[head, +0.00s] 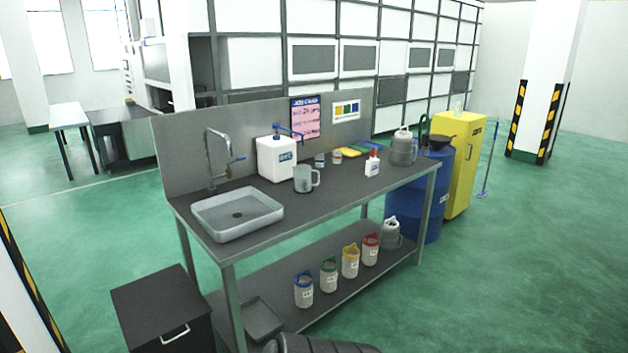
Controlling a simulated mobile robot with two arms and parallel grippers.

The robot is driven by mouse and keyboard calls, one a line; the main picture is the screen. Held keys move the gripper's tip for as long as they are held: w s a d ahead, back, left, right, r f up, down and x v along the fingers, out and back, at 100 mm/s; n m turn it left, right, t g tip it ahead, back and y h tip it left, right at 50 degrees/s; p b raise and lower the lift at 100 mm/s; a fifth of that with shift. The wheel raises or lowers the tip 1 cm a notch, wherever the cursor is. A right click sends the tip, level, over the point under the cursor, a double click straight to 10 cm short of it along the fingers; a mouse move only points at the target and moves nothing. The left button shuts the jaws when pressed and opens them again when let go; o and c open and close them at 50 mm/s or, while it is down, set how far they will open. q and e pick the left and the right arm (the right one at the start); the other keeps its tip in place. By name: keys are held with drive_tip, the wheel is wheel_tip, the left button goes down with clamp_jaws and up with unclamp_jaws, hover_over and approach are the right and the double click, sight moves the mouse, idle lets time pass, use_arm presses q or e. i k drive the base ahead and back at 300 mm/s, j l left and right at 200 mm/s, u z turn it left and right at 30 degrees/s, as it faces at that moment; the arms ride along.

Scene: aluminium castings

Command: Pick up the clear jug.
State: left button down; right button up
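The clear jug (302,180) stands upright on the top of the grey metal workbench (345,196). It looks pale and see-through, with its handle on the right side. It stands in front of and to the right of a white container with a blue tap (276,160). Nothing covers the jug from this side. Neither of my grippers shows in the head view.
A sink (238,214) with a tall tap is left of the jug. A grey can (403,148) stands at the bench's far right. Several colour-topped containers stand on the lower shelf. A black cabinet (160,307) is at lower left. Open green floor lies to the right.

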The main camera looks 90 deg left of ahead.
sight(301, 173)
drive_tip(key=u, duration=2.85)
drive_tip(key=z, duration=5.35)
drive_tip(key=u, duration=5.35)
